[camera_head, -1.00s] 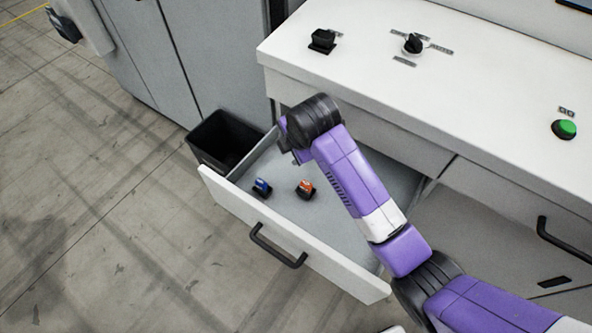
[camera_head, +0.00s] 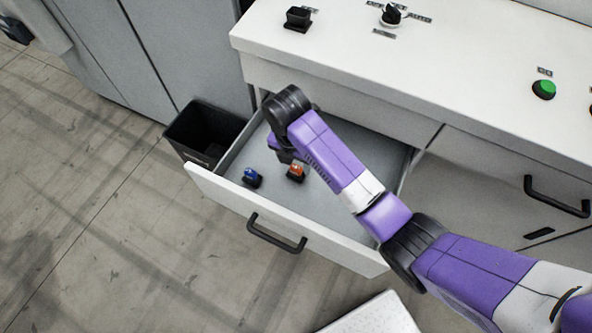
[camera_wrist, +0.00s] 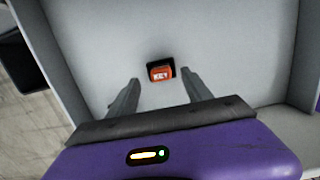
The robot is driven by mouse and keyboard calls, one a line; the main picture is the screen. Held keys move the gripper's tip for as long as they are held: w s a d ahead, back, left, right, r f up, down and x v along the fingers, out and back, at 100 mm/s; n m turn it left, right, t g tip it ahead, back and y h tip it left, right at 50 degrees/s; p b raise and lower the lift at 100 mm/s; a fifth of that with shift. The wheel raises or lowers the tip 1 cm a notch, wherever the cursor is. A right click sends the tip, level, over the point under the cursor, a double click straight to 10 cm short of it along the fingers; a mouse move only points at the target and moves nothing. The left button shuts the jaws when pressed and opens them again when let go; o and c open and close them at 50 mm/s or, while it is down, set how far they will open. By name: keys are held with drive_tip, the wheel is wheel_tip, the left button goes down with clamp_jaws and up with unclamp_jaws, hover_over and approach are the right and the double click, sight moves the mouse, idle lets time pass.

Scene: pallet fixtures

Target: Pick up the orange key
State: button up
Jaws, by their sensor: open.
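The orange key (camera_head: 296,170) stands in a small black holder inside the open drawer (camera_head: 232,158). In the wrist view the orange key (camera_wrist: 161,74) faces me with white lettering, a little beyond my fingertips and roughly centred between them. My gripper (camera_wrist: 160,86) is open with two dark fingers and nothing between them. In the head view my gripper is mostly hidden behind my wrist, above the drawer beside the key. A blue key (camera_head: 251,176) in a similar black holder stands to the left of the orange one.
The drawer front has a black handle (camera_head: 276,234). A black bin (camera_head: 197,132) stands left of the drawer. The white worktop (camera_head: 440,60) above carries a black block (camera_head: 298,18), a rotary switch (camera_head: 391,13) and a green button (camera_head: 544,88). The drawer floor around the keys is clear.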

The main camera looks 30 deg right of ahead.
sight(296, 167)
drive_tip(key=shift+d+f, duration=0.15)
drive_tip(key=shift+f, duration=0.8)
drive_tip(key=shift+d+f, duration=0.1)
drive_tip(key=shift+f, duration=0.85)
clamp_jaws()
drive_tip(key=shift+r, duration=0.1)
